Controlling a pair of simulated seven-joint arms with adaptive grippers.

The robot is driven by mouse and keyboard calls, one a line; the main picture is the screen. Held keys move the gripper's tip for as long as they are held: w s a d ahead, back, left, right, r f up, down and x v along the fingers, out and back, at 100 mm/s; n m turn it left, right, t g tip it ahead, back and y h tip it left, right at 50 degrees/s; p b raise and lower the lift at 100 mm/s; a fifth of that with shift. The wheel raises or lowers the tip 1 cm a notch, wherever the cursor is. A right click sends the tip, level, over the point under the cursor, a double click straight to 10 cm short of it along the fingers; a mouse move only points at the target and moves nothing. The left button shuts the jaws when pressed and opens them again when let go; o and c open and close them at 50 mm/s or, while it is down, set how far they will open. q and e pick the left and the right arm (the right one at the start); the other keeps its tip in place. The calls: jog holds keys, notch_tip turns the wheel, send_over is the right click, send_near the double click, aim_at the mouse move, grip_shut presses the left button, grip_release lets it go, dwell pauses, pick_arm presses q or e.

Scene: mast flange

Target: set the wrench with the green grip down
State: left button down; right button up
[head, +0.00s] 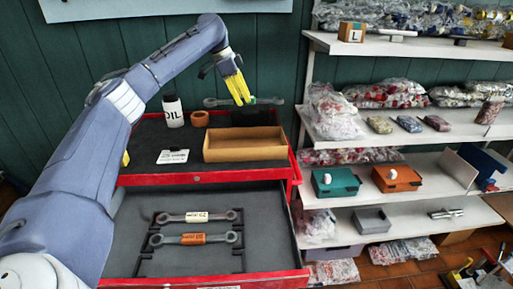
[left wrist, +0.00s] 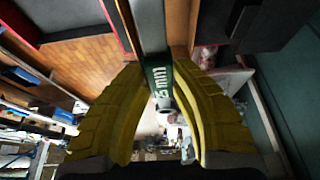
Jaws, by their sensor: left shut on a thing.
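The wrench with the green grip (head: 270,100) is a grey double-ended wrench, held level in the air above the back of the cabinet top. My left gripper (head: 243,100) is shut on its green middle, with yellow fingers pointing down. In the left wrist view the green grip (left wrist: 156,85), with white lettering, lies between the yellow fingers (left wrist: 160,72). Below it in the head view is an open cardboard tray (head: 245,155) on the cabinet top. My right gripper is not in view.
The open drawer (head: 210,215) holds a white-grip wrench (head: 196,217) and an orange-grip wrench (head: 193,239) in a black holder. An oil bottle (head: 173,112), a brown ring (head: 199,119) and a white label card (head: 173,156) are on the cabinet top. Loaded shelves (head: 400,125) stand right.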

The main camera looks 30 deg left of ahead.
pick_arm(q)
notch_tip(320, 180, down, 19)
jog(key=shift+f, duration=0.1)
dwell(0.7)
jog(key=shift+f, duration=0.1)
jog(key=c, duration=1.6)
grip_release()
jog(key=shift+f, duration=0.1)
jog(key=o, duration=0.4)
jog(key=shift+c, duration=0.2)
jog(key=v, duration=1.2)
jog(key=shift+r, duration=0.25)
jog(key=shift+w, duration=0.1)
